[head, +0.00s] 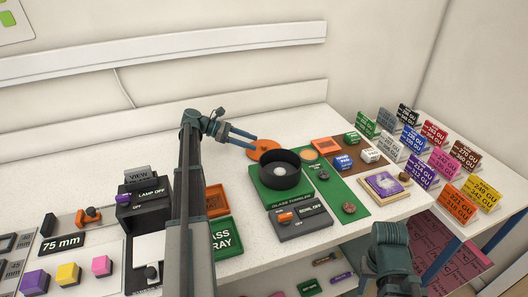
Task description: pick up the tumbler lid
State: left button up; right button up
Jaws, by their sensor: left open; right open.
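The tumbler lid looks to be the orange disc (264,153) lying on the bench behind the black round tumbler bowl (280,181). The bowl stands uncovered on a green base marked as the glass tumbler. My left gripper (254,143) is open, its two fingers pointing right with their tips at the upper left edge of the disc. The tips overlap the disc's edge in the picture; I cannot tell whether they touch it. Nothing shows between the fingers. My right arm comes in at the lower right, and its fingers do not show.
A grey bowl switch box (301,225) stands in front of the tumbler. A green mat (345,186) with small items lies to its right. A black lamp box (143,213) and a glass tray (227,238) stand left. Colored cards (421,171) fill the right table.

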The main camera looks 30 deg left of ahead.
aim_at(263, 145)
pick_arm(q)
jog(key=b+x, duration=0.1)
jog(key=x, duration=0.3)
jog(key=shift+w+d+r, duration=0.1)
jog(key=shift+d, duration=0.1)
grip_shut()
